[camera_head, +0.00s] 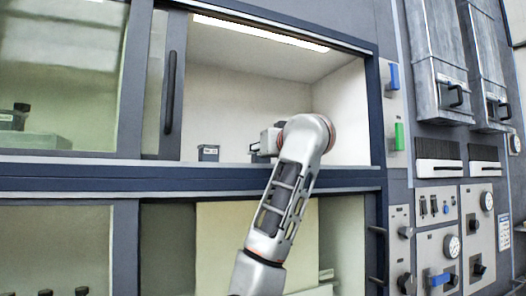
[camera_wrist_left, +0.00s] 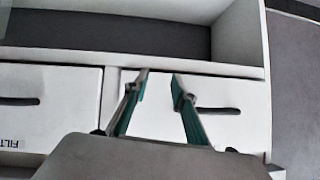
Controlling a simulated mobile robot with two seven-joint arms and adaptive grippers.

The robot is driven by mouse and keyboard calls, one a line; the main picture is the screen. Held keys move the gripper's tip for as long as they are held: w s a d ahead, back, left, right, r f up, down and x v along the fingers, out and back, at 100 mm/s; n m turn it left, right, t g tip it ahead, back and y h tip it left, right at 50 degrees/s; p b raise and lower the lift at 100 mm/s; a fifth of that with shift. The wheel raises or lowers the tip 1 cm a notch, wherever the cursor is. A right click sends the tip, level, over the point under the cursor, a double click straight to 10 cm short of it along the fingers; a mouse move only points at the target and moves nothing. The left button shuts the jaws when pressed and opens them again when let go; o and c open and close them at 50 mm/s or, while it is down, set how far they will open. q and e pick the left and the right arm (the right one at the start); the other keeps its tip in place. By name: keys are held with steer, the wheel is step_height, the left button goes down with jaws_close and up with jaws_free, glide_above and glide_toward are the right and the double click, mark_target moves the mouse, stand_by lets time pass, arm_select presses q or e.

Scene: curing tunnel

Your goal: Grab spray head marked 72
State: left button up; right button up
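A small dark block with a white label (camera_head: 208,153) stands on the floor of the lit, open cabinet; its marking is too small to read, so I cannot tell whether it is spray head 72. An arm, apparently my right, reaches into this cabinet. Its gripper end (camera_head: 265,144) points left, to the right of the block and apart from it. Small dark and pale shapes show there, partly hidden by the wrist; I cannot tell fingers from a held thing. My left gripper (camera_wrist_left: 159,82) is open and empty, in front of white drawers in the left wrist view.
The cabinet's front sill (camera_head: 120,171) runs below the opening, with a dark upright handle (camera_head: 170,92) at its left. Valves and gauges fill the panel (camera_head: 438,250) at right. The drawers (camera_wrist_left: 50,105) have dark handles; one label reads "FILT".

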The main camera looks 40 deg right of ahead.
steer(key=shift+o, duration=1.3)
arm_select(q)
steer(key=shift+w+d+r, duration=0.1)
steer(key=shift+d+r, duration=0.05)
steer(key=shift+r, duration=0.1)
arm_select(e)
steer(key=shift+s+a+r, duration=0.1)
steer(key=shift+s+r, duration=0.05)
arm_select(q)
steer(key=f+b, duration=0.1)
steer(key=d+f+b, duration=0.1)
steer(key=b, duration=0.1)
steer(key=shift+w+h, duration=0.2)
steer(key=shift+h, duration=0.1)
steer(key=o, duration=0.7)
steer(key=shift+a+f, duration=0.1)
arm_select(e)
steer(key=v, duration=1.1)
steer(key=shift+s, duration=0.35)
